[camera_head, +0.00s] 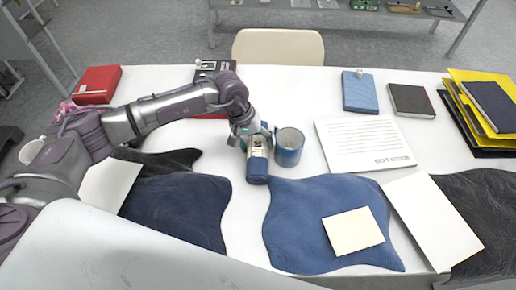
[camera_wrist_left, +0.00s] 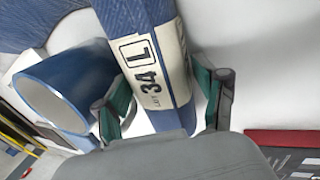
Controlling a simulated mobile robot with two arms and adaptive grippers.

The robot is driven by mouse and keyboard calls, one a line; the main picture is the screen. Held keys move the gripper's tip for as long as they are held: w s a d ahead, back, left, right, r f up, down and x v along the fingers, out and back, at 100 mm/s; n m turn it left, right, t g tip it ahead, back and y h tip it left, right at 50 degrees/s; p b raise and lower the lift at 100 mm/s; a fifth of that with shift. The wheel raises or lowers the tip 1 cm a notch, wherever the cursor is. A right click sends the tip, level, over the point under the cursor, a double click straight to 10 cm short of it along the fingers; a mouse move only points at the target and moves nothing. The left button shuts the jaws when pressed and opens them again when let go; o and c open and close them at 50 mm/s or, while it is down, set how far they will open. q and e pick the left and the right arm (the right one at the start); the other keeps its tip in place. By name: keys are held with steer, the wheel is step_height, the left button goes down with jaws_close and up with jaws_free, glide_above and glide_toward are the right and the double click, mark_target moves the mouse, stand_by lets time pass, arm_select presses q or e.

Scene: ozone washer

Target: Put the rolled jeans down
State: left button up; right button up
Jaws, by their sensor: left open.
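The rolled jeans (camera_head: 257,168) are a blue roll with a pale label band, at mid-table in the head view. In the left wrist view the roll (camera_wrist_left: 135,18) shows the label "34 L" and runs between my fingers. My left gripper (camera_head: 257,140) is over the far part of the roll, its green-padded fingers (camera_wrist_left: 168,100) open, one on each side. The roll appears to lie on the white table (camera_head: 245,215); I cannot tell whether either finger touches it. My right gripper is not in view.
A blue mug (camera_head: 289,148) stands close beside the roll on the right. A flat blue cloth (camera_head: 300,215) with a cream note and a dark navy cloth (camera_head: 180,205) lie in front. A white log sheet (camera_head: 365,143) lies to the right. Bare table shows between the two cloths.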

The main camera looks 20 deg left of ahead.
arm_select(q)
steer(key=shift+r, duration=0.1)
steer(key=c, duration=1.3)
